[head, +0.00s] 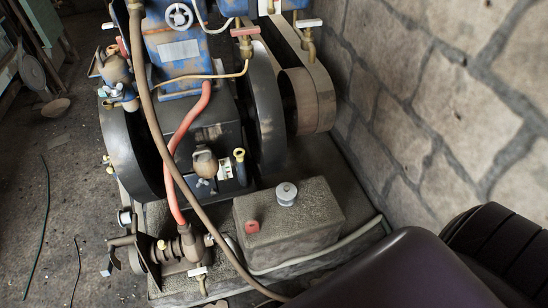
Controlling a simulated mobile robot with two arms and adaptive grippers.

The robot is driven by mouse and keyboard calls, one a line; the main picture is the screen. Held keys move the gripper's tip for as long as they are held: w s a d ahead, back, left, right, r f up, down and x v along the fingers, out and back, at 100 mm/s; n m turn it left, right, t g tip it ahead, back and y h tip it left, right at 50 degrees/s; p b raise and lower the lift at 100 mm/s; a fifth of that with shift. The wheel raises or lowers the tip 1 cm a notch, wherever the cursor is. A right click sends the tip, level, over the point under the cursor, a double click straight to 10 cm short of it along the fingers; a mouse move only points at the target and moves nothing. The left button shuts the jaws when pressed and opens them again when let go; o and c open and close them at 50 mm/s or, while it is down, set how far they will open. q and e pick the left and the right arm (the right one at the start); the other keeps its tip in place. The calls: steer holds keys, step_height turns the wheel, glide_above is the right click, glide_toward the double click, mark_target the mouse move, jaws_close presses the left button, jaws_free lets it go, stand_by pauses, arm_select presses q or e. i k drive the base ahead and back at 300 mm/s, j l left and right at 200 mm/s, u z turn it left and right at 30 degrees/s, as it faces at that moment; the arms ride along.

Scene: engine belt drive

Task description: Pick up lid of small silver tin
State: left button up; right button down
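A small silver tin (287,196) stands upright on top of a grey, rough-surfaced box, right of centre in the head view. Its lid (286,188) is on it, with a small knob in the middle. Neither of my grippers shows in the head view. Nothing is touching the tin.
The engine's black flywheel (264,110) and a belt (312,90) stand behind. A stone wall (430,90) rises at right. A brown hose (166,150) runs down left of the box.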

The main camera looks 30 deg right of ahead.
mark_target(286, 192)
steer(key=j+z, duration=0.6)
steer(key=z, duration=1.5)
steer(key=k, duration=0.1)
